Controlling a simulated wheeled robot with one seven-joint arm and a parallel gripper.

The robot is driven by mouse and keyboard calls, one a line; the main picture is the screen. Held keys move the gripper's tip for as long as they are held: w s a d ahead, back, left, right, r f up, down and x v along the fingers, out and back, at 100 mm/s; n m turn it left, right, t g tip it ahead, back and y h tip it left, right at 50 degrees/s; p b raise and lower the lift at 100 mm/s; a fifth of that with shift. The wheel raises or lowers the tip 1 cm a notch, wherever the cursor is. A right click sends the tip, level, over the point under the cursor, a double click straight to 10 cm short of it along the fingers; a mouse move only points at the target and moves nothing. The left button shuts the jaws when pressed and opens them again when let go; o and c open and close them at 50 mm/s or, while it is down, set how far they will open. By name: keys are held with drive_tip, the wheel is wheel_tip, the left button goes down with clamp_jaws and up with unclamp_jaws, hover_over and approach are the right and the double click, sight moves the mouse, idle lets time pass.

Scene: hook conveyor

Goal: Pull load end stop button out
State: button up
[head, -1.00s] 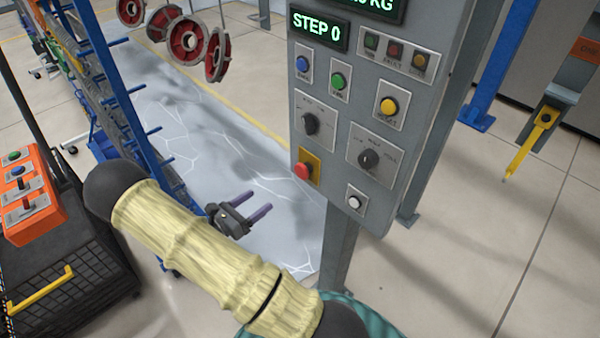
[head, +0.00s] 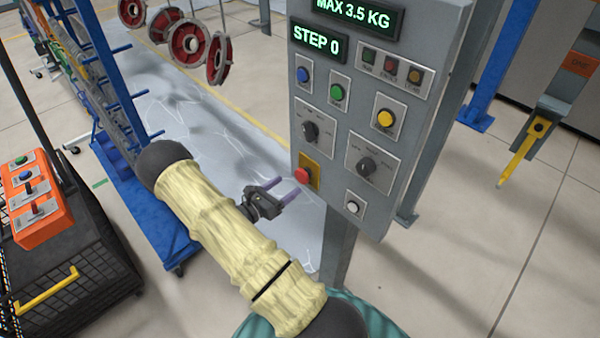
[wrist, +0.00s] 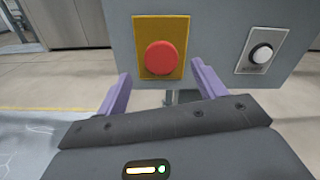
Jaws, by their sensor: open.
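The red stop button (head: 302,175) sits on a yellow plate at the lower left of the grey control panel (head: 340,75). In the wrist view the red button (wrist: 161,57) is face-on, slightly above and between my fingertips. I cannot tell whether it is pushed in or out. My gripper (head: 287,190) is open and empty, just left of the button in the head view. In the wrist view, the two purple fingers of my gripper (wrist: 161,85) stand apart on either side below the button, with no contact visible.
The panel also carries a white button (head: 353,208), a black knob (head: 311,131), a second knob (head: 369,166) and a yellow button (head: 386,117). A blue rack (head: 125,110) stands left of my arm. An orange control box (head: 37,203) is at far left.

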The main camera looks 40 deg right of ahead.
sight(300, 176)
drive_tip(key=d, duration=0.2)
drive_tip(key=d+p, duration=0.1)
drive_tip(key=d, duration=0.1)
drive_tip(key=d+p, duration=0.1)
drive_tip(key=d, duration=0.1)
drive_tip(key=shift+w+d, duration=0.25)
drive_tip(key=shift+d, duration=0.15)
